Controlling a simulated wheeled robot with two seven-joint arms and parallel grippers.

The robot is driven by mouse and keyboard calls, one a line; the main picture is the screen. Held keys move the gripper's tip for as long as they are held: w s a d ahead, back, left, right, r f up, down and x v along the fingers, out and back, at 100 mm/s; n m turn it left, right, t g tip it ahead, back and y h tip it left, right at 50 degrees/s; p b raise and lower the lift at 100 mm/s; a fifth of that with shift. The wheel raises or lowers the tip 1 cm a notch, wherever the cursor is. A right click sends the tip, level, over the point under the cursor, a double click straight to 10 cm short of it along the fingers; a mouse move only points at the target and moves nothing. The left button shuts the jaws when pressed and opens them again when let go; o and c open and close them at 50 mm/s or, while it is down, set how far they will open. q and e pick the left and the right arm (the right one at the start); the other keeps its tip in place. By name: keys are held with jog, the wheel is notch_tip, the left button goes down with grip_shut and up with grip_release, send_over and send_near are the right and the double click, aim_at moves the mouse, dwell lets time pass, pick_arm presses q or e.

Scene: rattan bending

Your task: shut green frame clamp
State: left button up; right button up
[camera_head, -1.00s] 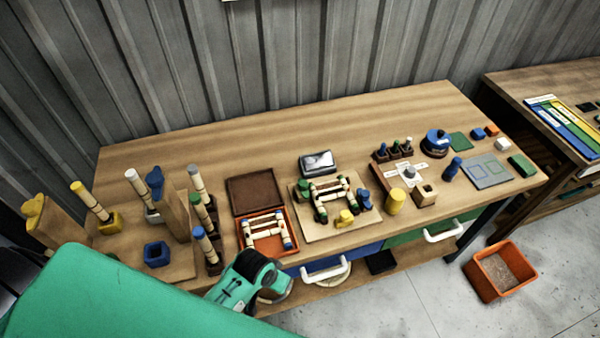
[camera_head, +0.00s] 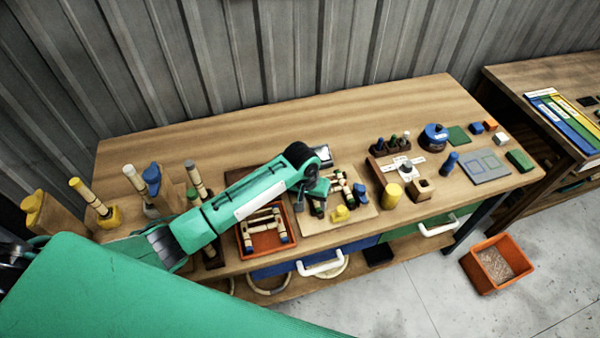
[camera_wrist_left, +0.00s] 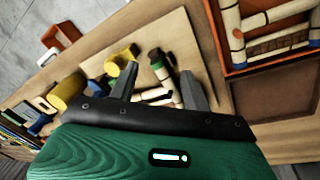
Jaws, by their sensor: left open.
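The small rattan frame (camera_head: 341,184) with green ends stands on a pale board (camera_head: 370,211), partly hidden by my left arm in the head view. My left gripper (camera_head: 318,196) is over the board's left part. In the left wrist view its two fingers (camera_wrist_left: 158,88) are apart, with nothing held between them. A dark green-topped part (camera_wrist_left: 158,62) of the frame area shows just beyond the fingertips. I cannot tell whether it is the clamp or whether it is shut. A yellow piece (camera_head: 340,213) and a blue piece (camera_head: 360,192) sit nearby on the board. My right gripper is not seen.
An orange tray (camera_head: 262,255) with rattan pieces is left of the board. A yellow cylinder (camera_head: 391,195) and a wooden block (camera_head: 421,190) stand to its right. Drawers with white handles (camera_head: 320,268) are below.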

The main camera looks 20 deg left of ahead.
pick_arm(q)
jog(key=w+a+r+n+y, duration=0.25)
jog(key=w+a+r, duration=0.45)
jog(key=w+r, duration=0.35)
jog(key=shift+n+g+h, duration=0.25)
jog(key=shift+g+h, duration=0.1)
jog(key=shift+g, duration=0.05)
notch_tip(320, 180, down, 13)
jog(key=b, duration=1.3)
jog(key=shift+w, duration=0.1)
jog(key=shift+f+b, duration=0.55)
jog(key=shift+b, duration=0.15)
jog(key=c, duration=1)
